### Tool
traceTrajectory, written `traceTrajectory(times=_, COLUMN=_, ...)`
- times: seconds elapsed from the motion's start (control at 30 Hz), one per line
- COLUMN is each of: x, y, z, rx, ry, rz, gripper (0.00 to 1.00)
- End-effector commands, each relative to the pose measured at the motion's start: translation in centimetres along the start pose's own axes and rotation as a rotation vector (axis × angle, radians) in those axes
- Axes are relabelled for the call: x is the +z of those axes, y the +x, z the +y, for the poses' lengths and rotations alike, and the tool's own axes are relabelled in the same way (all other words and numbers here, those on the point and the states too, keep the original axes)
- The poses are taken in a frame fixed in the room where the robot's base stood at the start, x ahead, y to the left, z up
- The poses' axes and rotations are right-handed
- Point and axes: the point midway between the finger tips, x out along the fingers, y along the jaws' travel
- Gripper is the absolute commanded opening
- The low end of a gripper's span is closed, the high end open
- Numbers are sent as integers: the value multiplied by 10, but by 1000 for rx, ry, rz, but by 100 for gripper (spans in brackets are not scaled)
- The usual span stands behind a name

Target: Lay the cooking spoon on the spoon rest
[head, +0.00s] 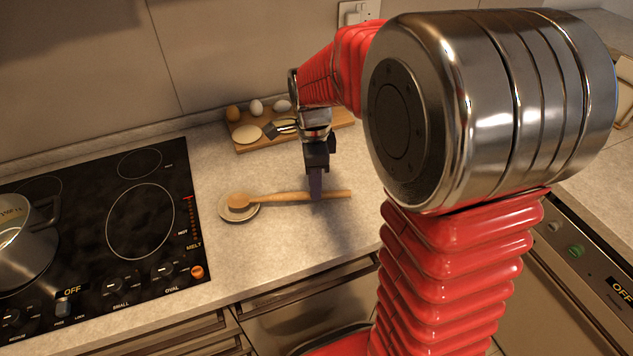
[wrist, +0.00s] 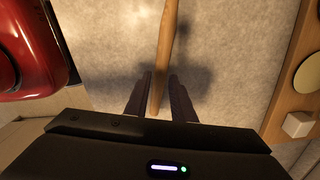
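The wooden cooking spoon (head: 285,197) has its bowl end on the round, pale spoon rest (head: 249,212), right of the cooktop. Its handle reaches right over the counter; whether the far end touches the counter I cannot tell. My gripper (head: 316,196) is over the handle, pointing down. In the wrist view, the spoon's handle (wrist: 166,50) runs between the two dark fingers of my gripper (wrist: 159,95), with a gap on each side. The fingers are open and not closed on it. The spoon's bowl is out of the wrist view.
A black cooktop (head: 110,225) with a steel pot (head: 25,250) is at the left. Behind the spoon, a wooden board (head: 340,117) holds eggs (head: 256,107) and other food. The counter in front of the spoon is clear up to its edge.

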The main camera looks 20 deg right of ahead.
Motion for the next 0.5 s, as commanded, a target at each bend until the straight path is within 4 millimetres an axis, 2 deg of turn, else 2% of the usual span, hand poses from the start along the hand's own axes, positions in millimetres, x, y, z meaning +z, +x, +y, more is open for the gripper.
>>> traceTrajectory(times=0.2, x=0, y=0, z=0, rx=0, ry=0, rz=0, gripper=38)
traceTrajectory(times=0.5, x=0, y=-1, z=0, rx=0, ry=0, rz=0, gripper=39)
